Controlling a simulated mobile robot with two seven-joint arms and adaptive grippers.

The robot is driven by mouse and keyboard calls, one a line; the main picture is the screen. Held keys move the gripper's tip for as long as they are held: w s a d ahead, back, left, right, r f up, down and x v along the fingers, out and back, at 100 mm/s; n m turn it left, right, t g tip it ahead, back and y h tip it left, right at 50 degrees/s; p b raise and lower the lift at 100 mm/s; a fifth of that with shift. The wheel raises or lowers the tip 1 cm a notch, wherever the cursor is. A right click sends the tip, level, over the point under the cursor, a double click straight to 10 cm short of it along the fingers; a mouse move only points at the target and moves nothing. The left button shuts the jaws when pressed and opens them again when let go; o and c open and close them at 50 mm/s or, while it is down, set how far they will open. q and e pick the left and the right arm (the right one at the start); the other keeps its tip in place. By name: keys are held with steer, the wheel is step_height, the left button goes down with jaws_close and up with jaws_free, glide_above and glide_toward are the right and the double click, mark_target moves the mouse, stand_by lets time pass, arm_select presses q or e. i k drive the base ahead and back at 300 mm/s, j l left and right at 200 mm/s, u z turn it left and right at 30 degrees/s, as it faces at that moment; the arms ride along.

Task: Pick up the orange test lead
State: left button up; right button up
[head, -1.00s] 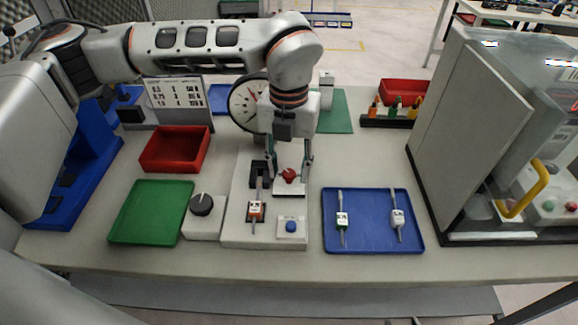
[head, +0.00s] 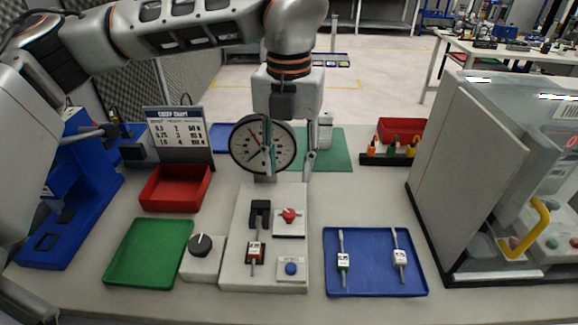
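A small orange piece (head: 372,146) stands at the left end of a black rack (head: 400,160) at the back right, beside green and yellow pieces. It is too small to tell for certain that it is the orange test lead. My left gripper (head: 290,172) points down above the back of that fixture, in front of the round dial. Its fingers are apart with nothing between them, left of and away from the rack. My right gripper is not in view.
A red knob (head: 289,215) and blue button (head: 291,268) are on the fixture. A blue tray (head: 375,283) holds two slim tools. A red bin (head: 174,200) and green tray (head: 148,270) are left. A large grey cabinet (head: 462,180) stands right.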

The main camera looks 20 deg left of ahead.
mark_target(254, 254)
steer(key=k, duration=1)
